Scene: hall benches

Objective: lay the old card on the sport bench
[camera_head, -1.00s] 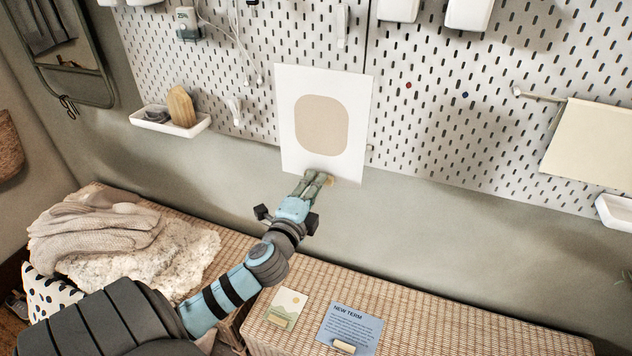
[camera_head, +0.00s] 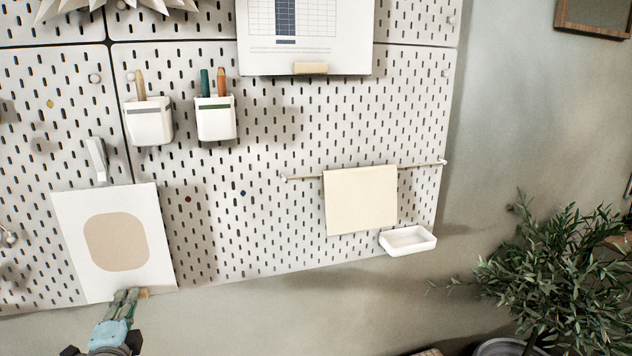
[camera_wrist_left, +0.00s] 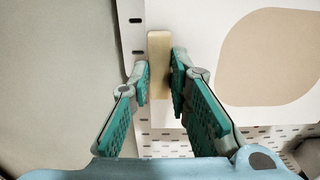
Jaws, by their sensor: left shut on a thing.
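A white card with a beige rounded shape (camera_head: 115,229) is upright against the pegboard at the lower left of the head view. I cannot tell whether it still touches the board. My left gripper (camera_head: 128,293) is at its bottom edge, shut on the small tan block there. In the left wrist view the tan block (camera_wrist_left: 158,52) is between the fingertips (camera_wrist_left: 161,75), and the card (camera_wrist_left: 215,40) spreads to the right behind it. My right gripper is not in view. No bench can be made out clearly now.
The pegboard (camera_head: 290,135) carries a chart sheet (camera_head: 345,50) with a tan block, two white pen cups (camera_head: 149,122) (camera_head: 216,120), a cream cloth (camera_head: 361,200) on a rail, and a white tray (camera_head: 407,240). A leafy plant (camera_head: 570,270) stands at the right.

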